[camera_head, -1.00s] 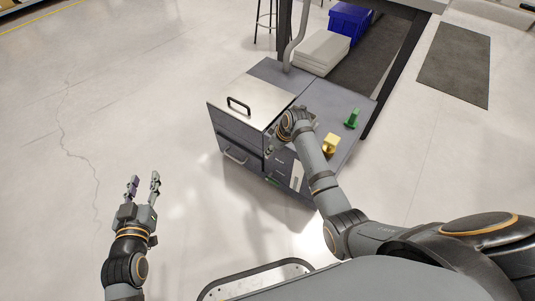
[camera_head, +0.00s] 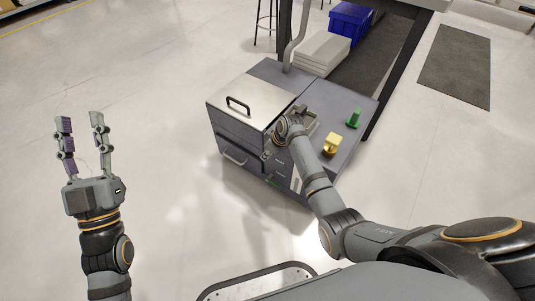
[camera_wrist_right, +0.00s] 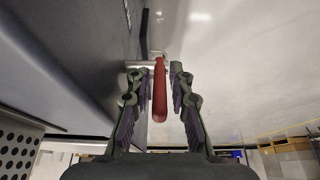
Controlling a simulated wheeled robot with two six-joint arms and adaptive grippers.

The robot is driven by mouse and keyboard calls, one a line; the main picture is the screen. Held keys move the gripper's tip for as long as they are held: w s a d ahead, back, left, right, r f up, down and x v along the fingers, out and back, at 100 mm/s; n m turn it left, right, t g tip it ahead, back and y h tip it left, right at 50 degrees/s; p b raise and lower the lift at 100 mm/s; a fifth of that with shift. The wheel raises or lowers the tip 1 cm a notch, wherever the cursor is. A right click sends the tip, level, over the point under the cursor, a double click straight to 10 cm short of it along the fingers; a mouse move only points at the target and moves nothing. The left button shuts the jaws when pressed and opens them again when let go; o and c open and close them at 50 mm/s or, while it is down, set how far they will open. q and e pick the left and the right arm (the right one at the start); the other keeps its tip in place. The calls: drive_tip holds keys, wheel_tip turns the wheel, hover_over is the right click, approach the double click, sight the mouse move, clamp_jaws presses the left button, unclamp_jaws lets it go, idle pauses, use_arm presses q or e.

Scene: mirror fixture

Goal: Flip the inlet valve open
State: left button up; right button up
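A red lever handle (camera_wrist_right: 160,92), which appears to be the inlet valve's, shows in the right wrist view. It is fixed to a small metal fitting (camera_wrist_right: 150,63) by a grey wall. My right gripper (camera_wrist_right: 156,74) is open, with one finger on each side of the handle; a gap shows at both sides. In the head view my right arm reaches the grey cabinet (camera_head: 235,130), and its wrist hides the lever. My left gripper (camera_head: 82,120) is open and empty over the bare floor at left.
The cabinet has a metal lid with a black handle (camera_head: 238,104) and a front pull handle (camera_head: 234,158). A yellow part (camera_head: 331,143) and a green part (camera_head: 354,119) stand on its grey top. A blue crate (camera_head: 350,22) is behind. The floor at left is clear.

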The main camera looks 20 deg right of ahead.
drive_tip(key=shift+c, duration=0.4)
clamp_jaws()
